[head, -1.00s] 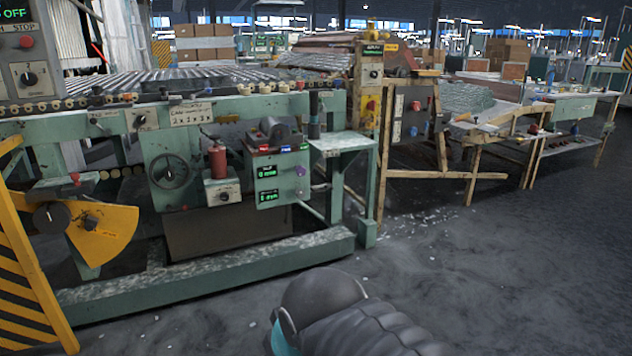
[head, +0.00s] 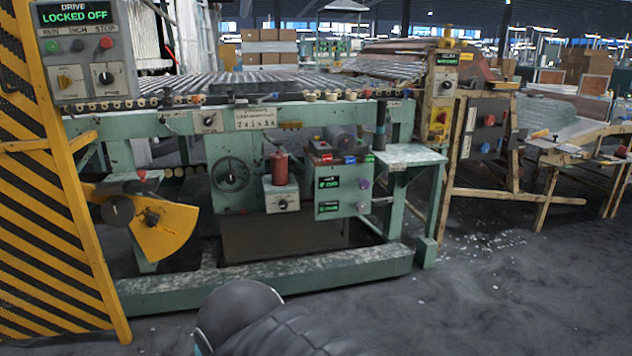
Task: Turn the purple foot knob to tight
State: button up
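My gripper is not in view; only a dark rounded part of my own arm shows at the bottom, well short of the machine.
A low green base beam (head: 270,278) runs across the machine's front. A striped yellow guard (head: 50,220) stands at left, beside a yellow quadrant plate (head: 163,230). A small green side table (head: 410,156) stands right of the box. The grey floor (head: 480,300) is open at right, with scattered white bits.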

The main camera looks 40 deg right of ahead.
aim_at(365, 184)
jog(key=u, duration=0.05)
jog(key=i, duration=0.7)
jog(key=z, duration=0.75)
jog(key=i, duration=0.45)
jog(key=z, duration=0.5)
